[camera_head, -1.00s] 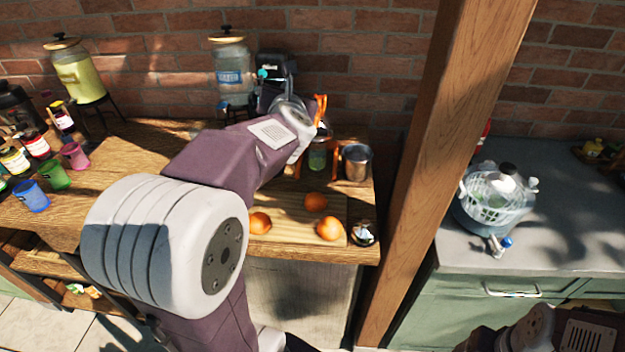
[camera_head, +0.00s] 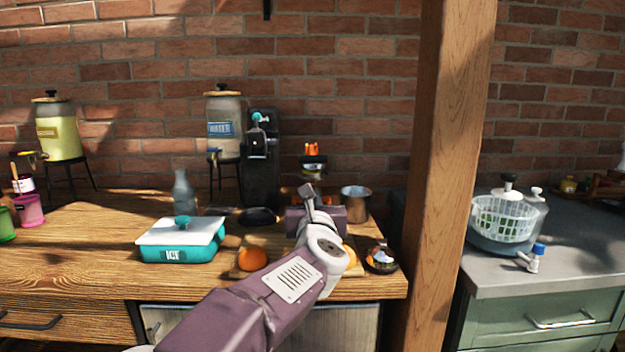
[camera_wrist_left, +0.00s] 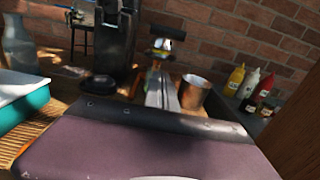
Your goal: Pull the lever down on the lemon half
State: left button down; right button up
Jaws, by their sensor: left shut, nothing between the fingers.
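A small press (camera_head: 313,172) with orange and silvery parts stands at the back of the wooden counter, partly behind my left gripper. Its upper part has an orange piece (camera_head: 312,149) over a dark one. In the left wrist view the press (camera_wrist_left: 158,56) is straight ahead, with a dark bar (camera_wrist_left: 163,31) across its top. My left gripper (camera_head: 307,190) is shut and empty in front of the press, its fingers pointing up in the head view. The fingers also show in the wrist view (camera_wrist_left: 161,88); I cannot tell whether they touch the press. The lemon half cannot be made out.
A metal cup (camera_head: 355,204) stands right of the press, and a tall black machine (camera_head: 262,165) left of it. An orange (camera_head: 252,259), a teal ice box (camera_head: 180,242) and a glass bottle (camera_head: 184,192) are left of my arm. A wooden post (camera_head: 440,180) rises to the right.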

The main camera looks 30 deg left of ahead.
aim_at(312, 158)
pick_arm(q)
jog(key=w+a+r+p, duration=0.3)
jog(key=w+a+r, duration=0.1)
jog(key=w, duration=0.4)
jog(key=shift+a, duration=0.5)
jog(key=shift+f, duration=0.1)
